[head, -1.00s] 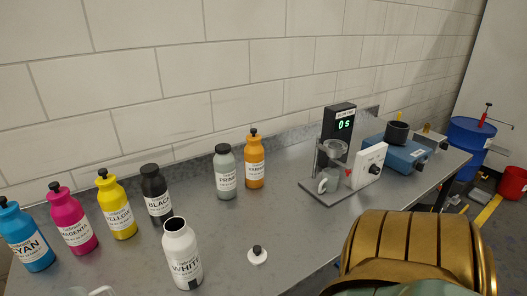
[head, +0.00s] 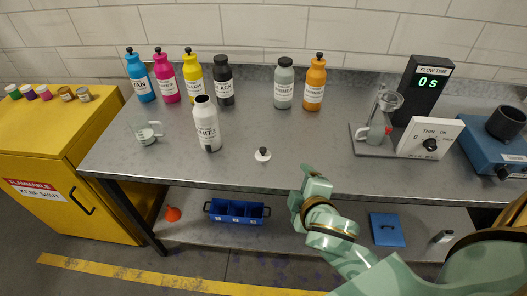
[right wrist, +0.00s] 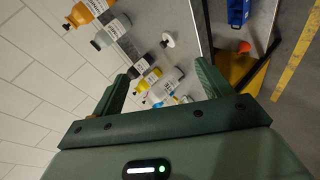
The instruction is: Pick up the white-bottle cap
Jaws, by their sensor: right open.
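The white-bottle cap (head: 262,154), a white disc with a black knob, lies on the grey table near its front edge. It also shows in the right wrist view (right wrist: 167,41). The white bottle (head: 207,125) stands uncapped to the left of the cap. My right gripper (head: 306,180) is at the table's front edge, to the right of and nearer than the cap, not touching it. In the right wrist view its fingers (right wrist: 160,82) are spread with nothing between them. My left gripper is not in view.
Several capped bottles, such as the black one (head: 223,82), stand along the back. A glass beaker (head: 146,131) stands at left. The flow-time stand (head: 372,145) is at right. The table (head: 310,140) around the cap is clear. A blue bin (head: 236,211) sits on the lower shelf.

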